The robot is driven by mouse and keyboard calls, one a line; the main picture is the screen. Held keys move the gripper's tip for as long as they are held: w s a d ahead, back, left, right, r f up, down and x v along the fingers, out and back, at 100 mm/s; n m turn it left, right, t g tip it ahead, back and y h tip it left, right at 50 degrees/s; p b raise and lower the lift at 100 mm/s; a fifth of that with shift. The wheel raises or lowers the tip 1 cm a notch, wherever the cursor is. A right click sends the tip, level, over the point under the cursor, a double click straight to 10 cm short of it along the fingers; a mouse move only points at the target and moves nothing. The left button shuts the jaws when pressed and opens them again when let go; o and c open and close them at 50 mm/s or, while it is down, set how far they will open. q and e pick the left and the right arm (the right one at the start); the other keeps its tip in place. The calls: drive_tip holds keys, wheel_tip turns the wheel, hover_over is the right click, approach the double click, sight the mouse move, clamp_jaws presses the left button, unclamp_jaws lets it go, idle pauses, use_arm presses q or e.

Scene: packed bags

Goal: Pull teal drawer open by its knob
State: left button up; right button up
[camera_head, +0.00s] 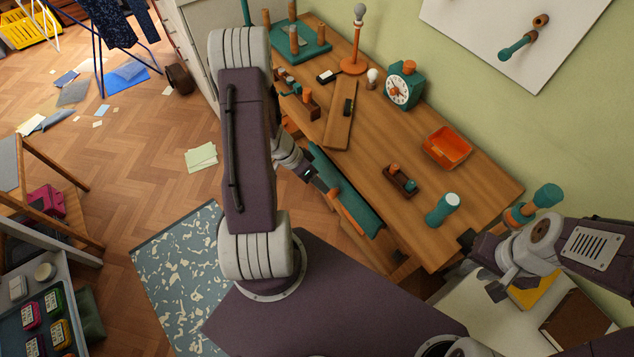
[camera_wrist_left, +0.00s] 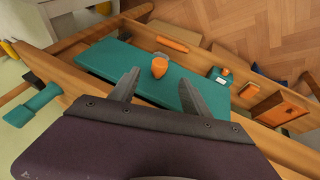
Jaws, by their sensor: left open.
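The teal drawer (camera_head: 350,198) is a long teal panel along the front edge of the wooden workbench, partly hidden by my left arm in the head view. In the left wrist view its teal face (camera_wrist_left: 105,62) fills the middle, with a round orange knob (camera_wrist_left: 159,67) on it. My left gripper (camera_wrist_left: 160,78) is open, one finger on each side of the knob; I cannot tell whether they touch it. In the head view the left gripper (camera_head: 325,184) is at the drawer. My right gripper (camera_head: 481,267) is open and empty off the bench's right end.
The workbench (camera_head: 400,215) holds a teal clock (camera_head: 403,86), an orange tray (camera_head: 447,148), a teal cylinder (camera_head: 442,209) and a small wooden block toy (camera_head: 400,181). A patterned rug (camera_head: 175,265) lies at left. The parquet floor beyond has scattered papers (camera_head: 201,158).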

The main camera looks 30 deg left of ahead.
use_arm(q)
drive_tip(key=b+x, duration=0.4)
drive_tip(key=x, duration=0.4)
drive_tip(key=shift+d+f, duration=0.1)
drive_tip(key=shift+f, duration=0.1)
clamp_jaws()
drive_tip(key=s+a, duration=0.2)
drive_tip(key=s, duration=0.3)
drive_tip(key=shift+s+a, duration=0.2)
drive_tip(key=shift+s, duration=0.05)
idle(0.4)
